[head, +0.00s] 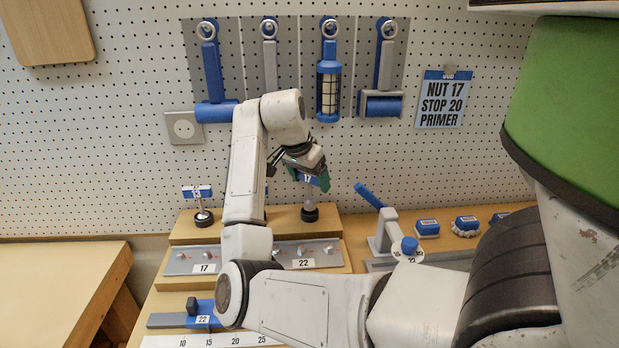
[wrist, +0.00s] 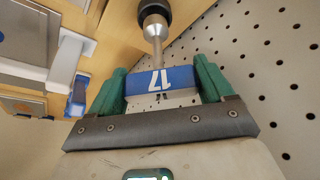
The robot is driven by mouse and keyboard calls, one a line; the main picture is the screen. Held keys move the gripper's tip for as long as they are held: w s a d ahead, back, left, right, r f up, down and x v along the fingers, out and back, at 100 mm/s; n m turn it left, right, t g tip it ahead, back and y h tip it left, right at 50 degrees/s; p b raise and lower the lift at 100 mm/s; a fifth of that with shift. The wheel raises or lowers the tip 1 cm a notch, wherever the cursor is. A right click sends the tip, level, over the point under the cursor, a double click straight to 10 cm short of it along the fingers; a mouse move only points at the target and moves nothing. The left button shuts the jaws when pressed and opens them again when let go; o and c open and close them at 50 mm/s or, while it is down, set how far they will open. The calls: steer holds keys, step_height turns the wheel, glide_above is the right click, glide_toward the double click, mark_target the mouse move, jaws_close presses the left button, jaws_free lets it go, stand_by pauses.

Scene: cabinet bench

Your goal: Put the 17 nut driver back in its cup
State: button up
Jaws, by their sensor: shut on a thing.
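The 17 nut driver has a blue T-handle with a white 17 label (wrist: 160,78) and a metal shaft. It also shows in the head view (head: 309,181), upright above the wooden step. My gripper (wrist: 160,82) is shut on the handle, with a green finger at each end; it also shows in the head view (head: 316,174). The shaft runs down to a black cup (head: 310,214), also in the wrist view (wrist: 153,9). The shaft's lower end meets the cup's mouth; I cannot tell how deep it sits.
A second nut driver (head: 197,192) stands in a black cup to the left. A metal strip (head: 182,264) with labels 17 and 22 lies on the lower step. A lever clamp (head: 383,232) stands to the right. Tools hang on the pegboard (head: 140,120) behind.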

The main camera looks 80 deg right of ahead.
steer(key=shift+f+b, duration=0.5)
steer(key=shift+f, duration=0.8)
stand_by(0.4)
steer(key=o, duration=1.3)
steer(key=shift+c, duration=0.2)
steer(key=v, duration=1)
steer(key=shift+r+p, duration=0.3)
steer(key=shift+r, duration=0.05)
steer(key=shift+a, duration=0.2)
